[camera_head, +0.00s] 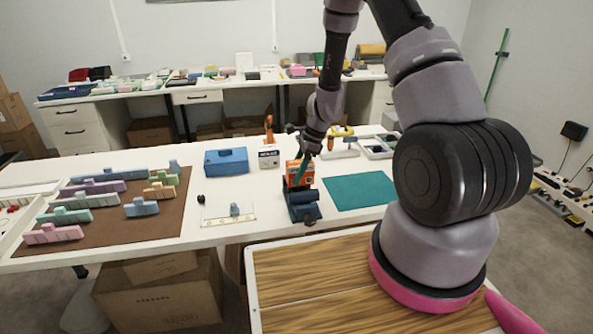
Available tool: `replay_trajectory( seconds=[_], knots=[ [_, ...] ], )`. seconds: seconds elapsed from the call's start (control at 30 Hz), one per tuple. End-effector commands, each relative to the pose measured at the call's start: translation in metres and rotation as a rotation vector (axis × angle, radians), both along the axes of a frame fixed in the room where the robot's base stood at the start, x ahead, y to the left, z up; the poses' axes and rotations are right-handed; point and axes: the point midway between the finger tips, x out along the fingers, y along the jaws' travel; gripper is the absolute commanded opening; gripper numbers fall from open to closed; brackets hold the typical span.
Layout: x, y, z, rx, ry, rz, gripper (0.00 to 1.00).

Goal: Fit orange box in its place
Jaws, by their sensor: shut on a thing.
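The orange box (293,168), with white print on it, stands upright near the middle of the white table. My gripper (303,174) comes down on it from above and is shut on it; the fingers hide part of the box. A dark blue holder (303,213) is directly below and in front of the box. The box's lower end meets the holder in the picture; I cannot tell whether it is inside the holder or just above or behind it.
A teal mat (359,191) lies right of the holder. A blue toolbox (226,162) and a white-grey box (268,157) stand behind to the left. A clear plate with small parts (228,214) lies left. Pastel blocks cover a brown mat (160,221).

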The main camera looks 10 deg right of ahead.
Motion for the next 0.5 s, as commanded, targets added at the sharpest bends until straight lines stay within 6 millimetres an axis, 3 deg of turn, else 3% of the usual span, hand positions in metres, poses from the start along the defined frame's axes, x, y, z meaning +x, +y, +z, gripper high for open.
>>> replay_trajectory(
  seconds=[0.5],
  knots=[
    [0.0,-0.001,-0.016,0.0,0.001,-0.002,0.0]
  ],
)
